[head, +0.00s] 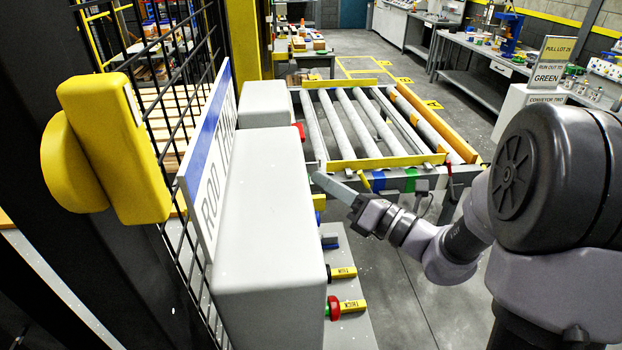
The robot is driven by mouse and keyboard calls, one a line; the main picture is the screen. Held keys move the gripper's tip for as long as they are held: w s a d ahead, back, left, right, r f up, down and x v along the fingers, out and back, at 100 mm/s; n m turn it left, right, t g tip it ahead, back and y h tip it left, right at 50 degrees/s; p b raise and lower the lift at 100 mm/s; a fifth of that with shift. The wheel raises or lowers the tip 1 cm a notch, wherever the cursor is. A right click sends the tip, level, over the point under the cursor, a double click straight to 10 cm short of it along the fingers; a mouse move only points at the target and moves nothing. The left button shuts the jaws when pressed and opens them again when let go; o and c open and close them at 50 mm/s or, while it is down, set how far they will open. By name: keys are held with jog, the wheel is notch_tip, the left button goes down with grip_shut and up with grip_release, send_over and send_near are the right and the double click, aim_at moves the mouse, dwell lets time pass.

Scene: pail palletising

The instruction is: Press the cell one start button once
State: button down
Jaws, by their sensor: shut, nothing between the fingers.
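My gripper (332,186) is shut and empty, its pale fingers pointing left toward the grey control box (272,210). A red button (300,131) is on the smaller grey box (264,104) behind. I cannot tell which is the cell one start button. The fingertips appear close to the box's far end; contact cannot be judged.
A roller conveyor (349,122) with yellow rails lies beyond my gripper. A black mesh fence (172,95) and a yellow box-shaped fitting (113,148) stand at left. A sign (548,62) reading "GREEN" and workbenches (483,62) are at right. Grey floor is open below my gripper.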

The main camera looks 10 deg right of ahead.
jog(key=shift+d, duration=0.75)
jog(key=d, duration=0.5)
dwell(0.5)
